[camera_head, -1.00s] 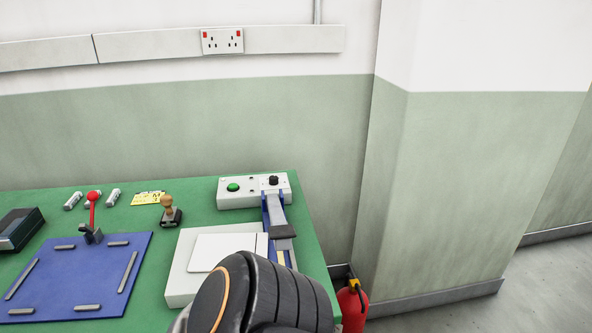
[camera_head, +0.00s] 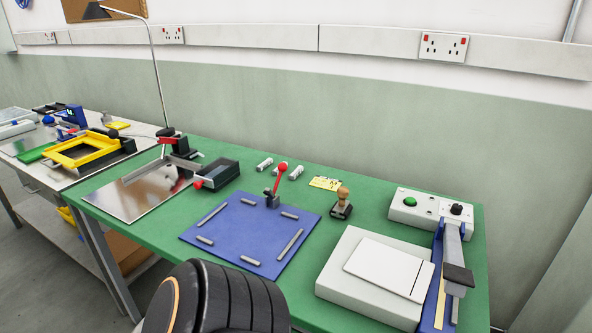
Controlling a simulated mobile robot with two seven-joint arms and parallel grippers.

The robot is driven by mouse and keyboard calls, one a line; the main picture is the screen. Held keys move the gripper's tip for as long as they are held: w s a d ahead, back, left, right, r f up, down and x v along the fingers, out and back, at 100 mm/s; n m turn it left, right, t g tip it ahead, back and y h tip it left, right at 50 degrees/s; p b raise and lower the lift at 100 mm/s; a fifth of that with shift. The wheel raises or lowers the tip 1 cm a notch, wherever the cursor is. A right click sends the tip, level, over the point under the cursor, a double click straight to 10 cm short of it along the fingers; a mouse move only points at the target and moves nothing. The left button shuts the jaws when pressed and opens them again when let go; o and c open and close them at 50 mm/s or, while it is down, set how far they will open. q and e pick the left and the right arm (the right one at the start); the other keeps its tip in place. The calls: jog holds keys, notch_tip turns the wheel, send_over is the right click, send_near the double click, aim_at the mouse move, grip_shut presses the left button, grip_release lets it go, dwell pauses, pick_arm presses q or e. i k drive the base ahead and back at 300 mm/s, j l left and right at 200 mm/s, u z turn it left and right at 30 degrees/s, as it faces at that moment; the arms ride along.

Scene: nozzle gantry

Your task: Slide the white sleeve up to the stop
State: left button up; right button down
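I cannot make out a white sleeve on a rod or a stop for certain in this view. Neither gripper is in view. A dark ribbed link of one of my arms, with an orange ring, shows at the bottom edge and hides part of the table's front. Several small white cylinders (camera_head: 265,164) lie on the green table (camera_head: 372,218). I cannot tell whether they relate to the sleeve.
The green table holds a blue board (camera_head: 240,233) with a red-knobbed lever (camera_head: 280,172), a wooden-handled stamp (camera_head: 342,203), a flat white box (camera_head: 345,285), a white control box (camera_head: 423,208) and a blue rail device (camera_head: 438,280). A metal table (camera_head: 60,175) with a yellow frame (camera_head: 82,153) stands left.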

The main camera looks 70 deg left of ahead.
aim_at(405, 275)
jog(key=i+u, duration=0.1)
jog(key=u, duration=1.4)
